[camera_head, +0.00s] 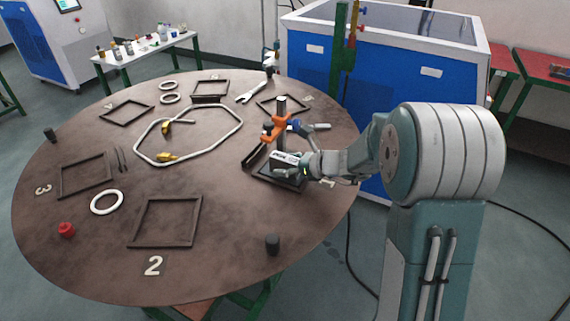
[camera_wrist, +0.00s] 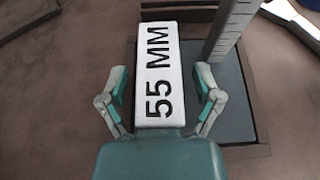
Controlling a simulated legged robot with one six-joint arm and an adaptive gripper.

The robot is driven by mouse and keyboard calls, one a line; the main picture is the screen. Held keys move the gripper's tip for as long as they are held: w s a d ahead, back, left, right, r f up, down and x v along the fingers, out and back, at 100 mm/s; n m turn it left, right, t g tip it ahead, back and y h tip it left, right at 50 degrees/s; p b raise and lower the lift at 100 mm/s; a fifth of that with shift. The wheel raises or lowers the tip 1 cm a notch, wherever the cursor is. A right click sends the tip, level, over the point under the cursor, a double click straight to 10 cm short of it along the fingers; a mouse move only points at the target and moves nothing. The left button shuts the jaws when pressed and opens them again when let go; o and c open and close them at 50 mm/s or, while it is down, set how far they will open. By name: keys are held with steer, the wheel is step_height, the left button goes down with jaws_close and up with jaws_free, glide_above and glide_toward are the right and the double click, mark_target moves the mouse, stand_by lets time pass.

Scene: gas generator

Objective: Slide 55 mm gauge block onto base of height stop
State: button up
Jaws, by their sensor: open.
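The white gauge block (camera_wrist: 157,75) marked "55 MM" lies between the fingers of my gripper (camera_wrist: 160,90) in the wrist view, with a gap on each side. In the head view the block (camera_head: 284,158) is at the height stop, partly hidden by my open gripper (camera_head: 298,164). The height stop has a dark base (camera_wrist: 236,112) and an upright graduated post (camera_wrist: 232,30), to the right of the block in the wrist view. An orange arm (camera_head: 277,126) is on the post in the head view. The block overlaps the base from above; I cannot tell how fully it rests there.
The round brown table (camera_head: 105,245) holds several dark square frames, one (camera_head: 165,222) near the label 2. A white hose loop (camera_head: 190,153), a wrench (camera_head: 251,92) and a white ring (camera_head: 107,202) lie farther left. A blue cabinet (camera_head: 400,85) stands behind.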

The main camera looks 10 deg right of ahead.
steer(key=v, duration=1.2)
steer(key=shift+f, duration=0.15)
steer(key=s+a+r+n+g+h, duration=0.2)
steer(key=s+a+n, duration=0.2)
steer(key=s+n, duration=0.2)
steer(key=s+a+r+n+g+h, duration=0.1)
steer(key=s+a+n+g+h, duration=0.15)
steer(key=s+n, duration=0.4)
steer(key=s+d+r+n+t+h, duration=0.2)
steer(key=s+n+h, duration=0.4)
steer(key=s+n, duration=0.6)
steer(key=shift+s+d+r+n, duration=0.35)
steer(key=shift+s+d, duration=0.05)
steer(key=shift+d, duration=0.25)
